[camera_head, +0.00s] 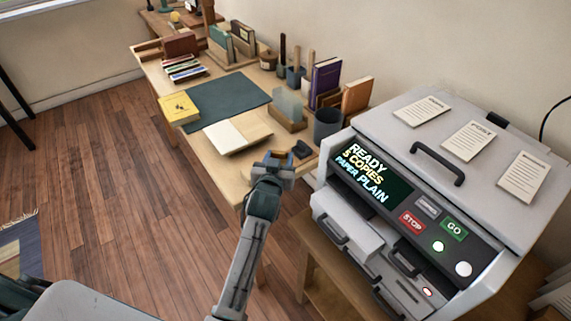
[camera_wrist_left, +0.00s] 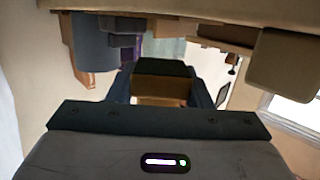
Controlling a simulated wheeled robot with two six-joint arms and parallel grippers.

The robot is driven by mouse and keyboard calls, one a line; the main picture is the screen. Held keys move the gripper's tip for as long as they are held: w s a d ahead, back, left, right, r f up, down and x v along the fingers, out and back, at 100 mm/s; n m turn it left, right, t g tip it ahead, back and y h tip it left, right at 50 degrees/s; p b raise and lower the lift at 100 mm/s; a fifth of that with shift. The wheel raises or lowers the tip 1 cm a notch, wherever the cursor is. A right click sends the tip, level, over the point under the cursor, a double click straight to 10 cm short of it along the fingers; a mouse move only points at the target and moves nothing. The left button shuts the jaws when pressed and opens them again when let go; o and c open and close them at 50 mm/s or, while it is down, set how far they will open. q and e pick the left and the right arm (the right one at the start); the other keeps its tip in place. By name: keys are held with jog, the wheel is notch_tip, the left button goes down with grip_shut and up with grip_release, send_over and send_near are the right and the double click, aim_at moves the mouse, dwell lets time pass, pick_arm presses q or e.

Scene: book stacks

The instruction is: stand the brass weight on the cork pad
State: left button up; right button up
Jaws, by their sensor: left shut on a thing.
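My left gripper (camera_head: 278,160) is over the near right end of the wooden desk (camera_head: 226,170). It is shut on a small brown thing with a dark part, which shows between the fingers in the left wrist view (camera_wrist_left: 162,87). The fingers hide much of it, so I cannot tell whether it is the brass weight. I cannot make out a cork pad on the desk. My right gripper is not in view.
An open book (camera_head: 238,134), a dark green mat (camera_head: 228,103) and a yellow book (camera_head: 179,109) lie on the desk. A small dark object (camera_head: 302,149) and a grey cup (camera_head: 327,123) stand close to my gripper. A large copier (camera_head: 440,180) stands at right.

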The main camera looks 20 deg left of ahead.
pick_arm(q)
jog(key=shift+w+d, duration=0.45)
jog(key=shift+d, duration=0.1)
jog(key=f, duration=0.3)
jog(key=shift+w+d+f, duration=0.1)
jog(key=shift+w+d, duration=0.05)
jog(key=shift+d, duration=0.05)
jog(key=shift+f, duration=0.15)
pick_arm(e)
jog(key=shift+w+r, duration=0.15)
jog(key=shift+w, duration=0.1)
pick_arm(q)
jog(key=shift+f, duration=0.1)
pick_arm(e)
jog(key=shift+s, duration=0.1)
pick_arm(q)
jog(key=o, duration=1.3)
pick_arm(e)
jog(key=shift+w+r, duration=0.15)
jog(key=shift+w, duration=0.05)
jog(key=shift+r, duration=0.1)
